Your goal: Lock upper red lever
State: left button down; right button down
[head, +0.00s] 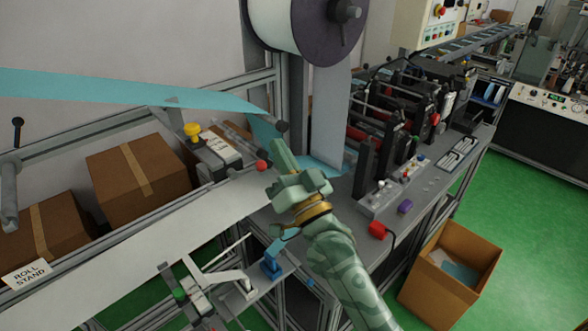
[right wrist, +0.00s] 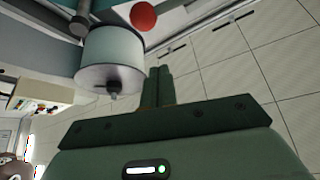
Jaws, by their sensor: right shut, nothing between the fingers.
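The upper red lever shows as a round red knob (head: 261,166) beside the grey clamp block on the machine, just left of my right gripper's fingers in the head view. The same red knob (right wrist: 143,16) is at the top of the right wrist view, beyond the fingertips. My right gripper (head: 279,148) is shut and empty, its fingers close together and pointing up the picture. The fingers (right wrist: 158,72) appear apart from the knob in the wrist view. My forearm and hand hide part of the machine behind them. My left gripper is not in view.
A yellow knob (head: 192,130) stands on the clamp block. A teal web (head: 130,89) runs above it, and a white web (head: 130,250) runs below. A large roll (head: 300,25) hangs above. Cardboard boxes (head: 140,178) are at left; an open carton (head: 450,275) is at lower right.

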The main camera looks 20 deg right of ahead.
jog(key=f, duration=0.1)
jog(key=a+f, duration=0.1)
jog(key=w+f+b, duration=0.1)
jog(key=shift+a+f, duration=0.15)
jog(key=shift+a, duration=0.2)
jog(key=shift+w, duration=0.1)
